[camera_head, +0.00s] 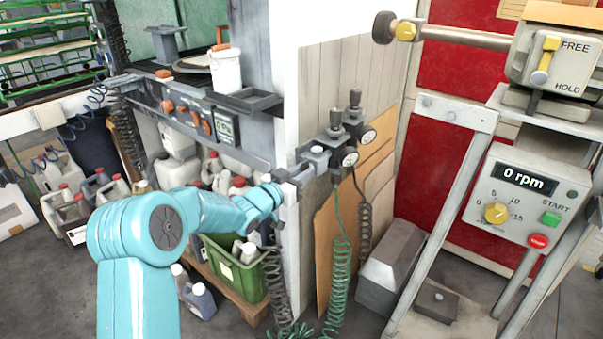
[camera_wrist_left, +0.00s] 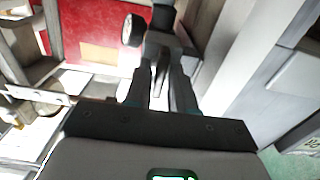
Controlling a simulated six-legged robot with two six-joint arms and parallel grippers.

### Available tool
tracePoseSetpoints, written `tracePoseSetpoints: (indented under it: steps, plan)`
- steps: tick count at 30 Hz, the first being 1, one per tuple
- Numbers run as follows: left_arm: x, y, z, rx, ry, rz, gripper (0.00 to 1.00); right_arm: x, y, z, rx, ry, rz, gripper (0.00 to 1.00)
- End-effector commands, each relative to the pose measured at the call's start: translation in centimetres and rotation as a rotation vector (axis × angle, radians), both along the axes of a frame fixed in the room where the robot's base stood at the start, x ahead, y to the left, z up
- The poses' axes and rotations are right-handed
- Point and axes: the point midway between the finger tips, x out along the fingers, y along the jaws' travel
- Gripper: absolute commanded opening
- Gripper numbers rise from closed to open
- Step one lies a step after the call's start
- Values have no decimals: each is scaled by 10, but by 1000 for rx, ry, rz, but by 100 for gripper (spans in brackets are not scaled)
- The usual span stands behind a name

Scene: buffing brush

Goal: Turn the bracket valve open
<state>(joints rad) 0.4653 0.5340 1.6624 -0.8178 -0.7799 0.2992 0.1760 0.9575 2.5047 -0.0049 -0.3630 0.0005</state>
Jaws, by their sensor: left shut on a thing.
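My left gripper (camera_head: 303,171) comes in from the left and is at the valve's near side. In the left wrist view the fingers (camera_wrist_left: 163,92) are shut on a dark narrow part, seemingly the valve's handle (camera_wrist_left: 162,72); the dial (camera_wrist_left: 133,30) shows just beyond. The arm and the small scale hide how far the handle is turned. My right gripper is not in view.
A second dark fitting with a dial (camera_head: 369,136) sits just behind. The buffing machine's control box (camera_head: 525,195) reads 0 rpm at the right. A green crate (camera_head: 237,268) and several bottles stand below my left arm. A grey shelf rail (camera_head: 215,125) lies to the left.

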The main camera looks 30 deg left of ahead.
Motion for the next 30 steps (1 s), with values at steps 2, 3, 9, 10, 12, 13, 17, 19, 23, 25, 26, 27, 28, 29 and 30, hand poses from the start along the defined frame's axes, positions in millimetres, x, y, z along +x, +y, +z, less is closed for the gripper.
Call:
tracePoseSetpoints:
  steps: [2,3,9,10,12,13,17,19,23,25,26,27,28,29,30]
  plan:
    - [0,0,-2,-3,3,0,0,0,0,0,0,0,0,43]
    - [0,0,-2,-3,3,0,0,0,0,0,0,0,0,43]
    - [0,0,-2,-2,3,0,0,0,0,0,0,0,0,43]
    - [0,0,-2,-2,4,0,34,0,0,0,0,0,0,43]
    - [0,0,-1,-2,3,0,37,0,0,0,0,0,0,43]
    - [0,0,-1,-1,3,0,37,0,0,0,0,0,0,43]
    - [0,0,-1,-1,2,0,37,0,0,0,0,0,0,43]
    - [-1,0,-1,-1,1,0,37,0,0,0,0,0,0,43]
    - [-11,2,0,-1,2,2,37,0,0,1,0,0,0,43]
    - [-23,3,1,0,1,3,37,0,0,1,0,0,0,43]
    - [-30,3,0,-1,2,3,37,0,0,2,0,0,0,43]
    - [-40,5,1,0,2,4,37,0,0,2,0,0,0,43]
    - [-48,5,0,-1,3,4,37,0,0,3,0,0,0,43]
    - [-57,6,1,-1,3,4,37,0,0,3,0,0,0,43]
    - [-68,7,1,-1,3,5,37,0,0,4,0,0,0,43]
